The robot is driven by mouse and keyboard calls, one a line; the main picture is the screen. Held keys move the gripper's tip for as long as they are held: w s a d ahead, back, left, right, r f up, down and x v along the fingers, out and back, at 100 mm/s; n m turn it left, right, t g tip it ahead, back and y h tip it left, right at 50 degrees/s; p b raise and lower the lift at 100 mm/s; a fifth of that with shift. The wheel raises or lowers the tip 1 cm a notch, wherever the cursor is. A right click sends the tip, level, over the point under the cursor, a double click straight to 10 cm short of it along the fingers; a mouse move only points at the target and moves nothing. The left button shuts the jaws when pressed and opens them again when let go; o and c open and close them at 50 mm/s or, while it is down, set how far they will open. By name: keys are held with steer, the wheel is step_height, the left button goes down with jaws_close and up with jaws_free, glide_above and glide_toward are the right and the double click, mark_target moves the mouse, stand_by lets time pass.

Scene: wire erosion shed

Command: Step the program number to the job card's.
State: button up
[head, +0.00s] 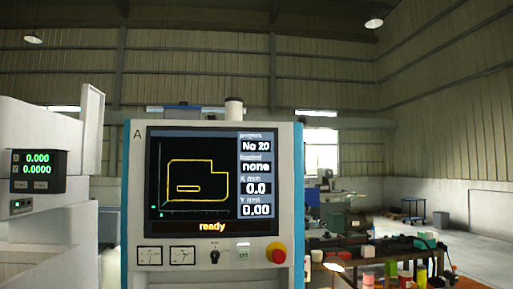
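The machine's control panel (128,211) stands upright in the middle of the head view, marked "A" at its top left. Its screen (190,204) shows a yellow part outline, program "No 20", a field reading "none", X 0.0, Y 0.00 and the word "ready". Below the screen are two gauges (166,256), a dark rotary knob (215,256), a small pale green button (243,252) and a red mushroom button (276,253) on a yellow ring. I see no job card in this view. My gripper is not in view.
At the left, a pale machine body (60,225) carries a small black readout (38,171) with green digits. At the lower right, a workbench (470,285) holds several bottles and tools. Open floor (490,250) shows at the far right.

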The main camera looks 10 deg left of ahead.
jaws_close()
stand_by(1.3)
